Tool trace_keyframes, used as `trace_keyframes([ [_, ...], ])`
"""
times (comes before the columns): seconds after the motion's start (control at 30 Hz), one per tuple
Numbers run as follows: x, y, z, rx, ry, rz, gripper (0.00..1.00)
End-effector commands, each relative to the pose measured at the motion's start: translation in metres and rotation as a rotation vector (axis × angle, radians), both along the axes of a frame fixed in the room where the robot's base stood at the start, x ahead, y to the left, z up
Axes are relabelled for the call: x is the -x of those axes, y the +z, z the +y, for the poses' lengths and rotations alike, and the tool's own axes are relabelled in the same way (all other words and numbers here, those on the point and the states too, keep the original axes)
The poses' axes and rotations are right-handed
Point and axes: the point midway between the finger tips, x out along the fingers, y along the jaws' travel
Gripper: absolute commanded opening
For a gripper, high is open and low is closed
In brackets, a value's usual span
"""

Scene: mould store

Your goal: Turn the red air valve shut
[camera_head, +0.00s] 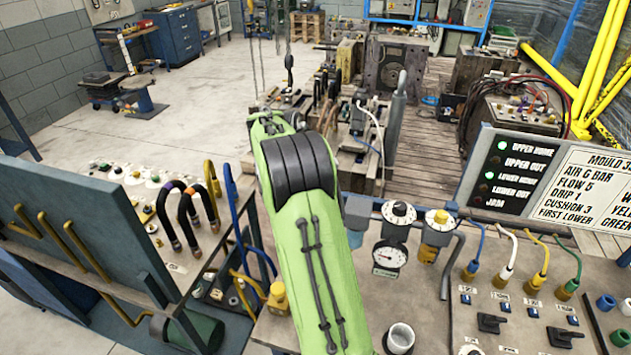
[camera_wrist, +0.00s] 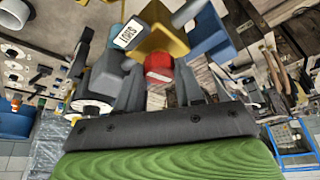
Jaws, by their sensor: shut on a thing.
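The red air valve (camera_wrist: 158,66) shows in the wrist view as a small red knob in front of a yellow block (camera_wrist: 165,40). My gripper (camera_wrist: 150,76) has its grey fingers on either side of the red knob and is shut on it. The fingers cover part of the knob, so I cannot tell its exact turn. In the head view my green arm hides the gripper and the red valve.
Right of my arm in the head view are a pressure gauge (camera_head: 389,256), a white-dialled regulator (camera_head: 398,213) and coloured hoses on a bench panel. A sign board (camera_head: 548,182) stands behind them.

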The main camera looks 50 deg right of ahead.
Motion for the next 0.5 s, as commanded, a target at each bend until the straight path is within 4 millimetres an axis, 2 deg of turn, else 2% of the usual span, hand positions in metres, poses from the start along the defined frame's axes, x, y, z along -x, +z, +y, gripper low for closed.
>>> trace_keyframes([
  [0.2, -0.0014, 0.0016, 0.0001, -0.001, -0.113, 0.000, 0.06],
  [0.5, -0.0015, 0.0006, -0.0002, -0.001, -0.182, -0.001, 0.06],
])
